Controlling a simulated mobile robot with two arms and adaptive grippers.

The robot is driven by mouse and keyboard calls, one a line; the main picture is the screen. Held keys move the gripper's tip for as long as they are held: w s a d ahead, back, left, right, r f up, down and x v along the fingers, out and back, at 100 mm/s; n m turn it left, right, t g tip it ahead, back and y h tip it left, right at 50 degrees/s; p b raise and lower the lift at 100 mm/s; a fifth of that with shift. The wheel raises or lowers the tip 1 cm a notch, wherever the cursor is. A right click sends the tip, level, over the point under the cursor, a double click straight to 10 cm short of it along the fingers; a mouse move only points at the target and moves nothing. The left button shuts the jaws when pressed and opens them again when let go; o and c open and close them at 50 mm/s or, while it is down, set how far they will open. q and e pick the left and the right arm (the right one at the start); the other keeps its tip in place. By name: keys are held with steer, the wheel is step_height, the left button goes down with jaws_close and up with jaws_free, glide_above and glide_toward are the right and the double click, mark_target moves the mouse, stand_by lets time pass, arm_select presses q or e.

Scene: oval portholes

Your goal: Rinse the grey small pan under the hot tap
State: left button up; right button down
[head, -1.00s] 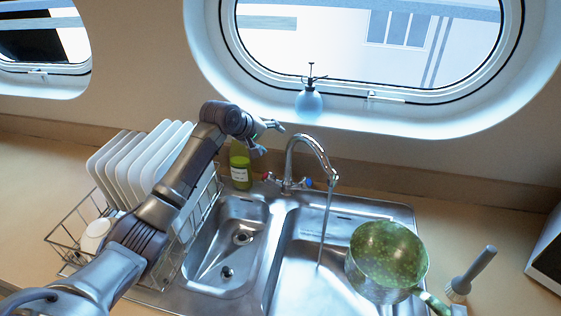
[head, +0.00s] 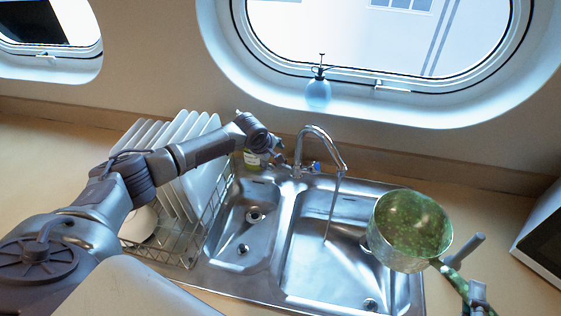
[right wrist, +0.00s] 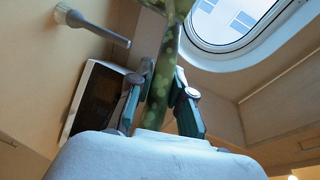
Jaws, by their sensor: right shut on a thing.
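The small pan (head: 410,232) is speckled green, not grey, in the head view. It is held up over the right edge of the right basin (head: 305,262), right of the water stream. My right gripper (head: 478,296) is shut on its green handle, which also shows between the fingers (right wrist: 165,95) in the right wrist view. The tap (head: 320,135) runs a thin stream (head: 332,205) into the right basin, apart from the pan. Its blue-marked knob (head: 316,166) shows; the red one is hidden. My left gripper (head: 274,152) is beside the tap's left side, its fingers unclear.
A wire rack (head: 170,256) with several white plates (head: 205,190) stands left of the sink, behind my left arm. A green bottle (head: 252,160) is behind my left gripper. A blue sprayer (head: 318,92) is on the window sill.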

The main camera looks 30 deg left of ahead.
arm_select(q)
steer(key=b+x, duration=0.6)
steer(key=x, duration=0.1)
steer(key=shift+f, duration=0.1)
steer(key=shift+w+f+b, duration=0.15)
steer(key=shift+b, duration=0.5)
